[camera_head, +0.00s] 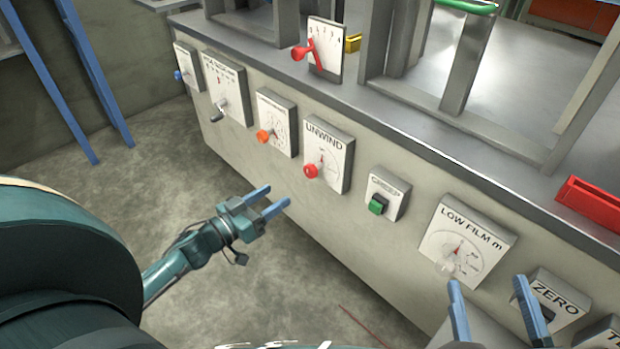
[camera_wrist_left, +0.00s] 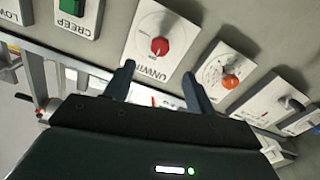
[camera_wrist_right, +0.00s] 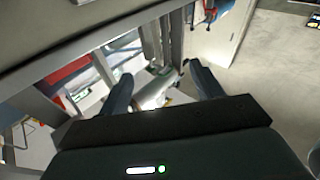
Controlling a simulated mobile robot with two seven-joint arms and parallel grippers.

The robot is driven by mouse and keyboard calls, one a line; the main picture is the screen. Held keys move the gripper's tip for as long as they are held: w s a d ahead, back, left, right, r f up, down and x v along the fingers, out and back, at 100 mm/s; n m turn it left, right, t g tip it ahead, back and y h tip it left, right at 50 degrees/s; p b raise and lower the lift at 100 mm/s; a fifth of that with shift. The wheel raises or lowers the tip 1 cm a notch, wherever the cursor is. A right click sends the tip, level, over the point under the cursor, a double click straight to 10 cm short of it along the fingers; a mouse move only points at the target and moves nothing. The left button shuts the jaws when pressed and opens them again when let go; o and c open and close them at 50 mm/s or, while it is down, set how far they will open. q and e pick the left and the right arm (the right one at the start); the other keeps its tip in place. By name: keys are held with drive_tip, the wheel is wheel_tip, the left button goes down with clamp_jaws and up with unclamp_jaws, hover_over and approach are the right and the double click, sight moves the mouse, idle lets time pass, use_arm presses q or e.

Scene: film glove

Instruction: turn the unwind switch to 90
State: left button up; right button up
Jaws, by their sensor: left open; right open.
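The unwind switch is a red knob (camera_head: 311,170) on a white plate (camera_head: 329,154) marked UNWIND, on the machine's slanted front panel. In the left wrist view the red knob (camera_wrist_left: 160,46) and its plate (camera_wrist_left: 148,28) appear upside down, just beyond the fingertips. My left gripper (camera_head: 275,199) is open and empty, below and to the left of the knob in the head view, apart from it. It also shows in the left wrist view (camera_wrist_left: 158,75). My right gripper (camera_head: 489,283) is open and empty near the LOW FILM dial (camera_head: 461,250).
An orange knob (camera_head: 264,135) is left of the unwind plate. A green CREEP switch (camera_head: 377,205) is to its right. A red-handled lever (camera_head: 303,53) stands on the ledge above. A ZERO plate (camera_head: 556,297) is beside my right gripper. The floor (camera_head: 170,185) by my left arm is clear.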

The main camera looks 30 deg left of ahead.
sight(308, 174)
use_arm(q)
drive_tip(key=b+x, duration=0.3)
drive_tip(key=x, duration=0.8)
drive_tip(key=shift+w, duration=0.1)
drive_tip(key=shift+c, duration=0.2)
drive_tip(key=c, duration=0.9)
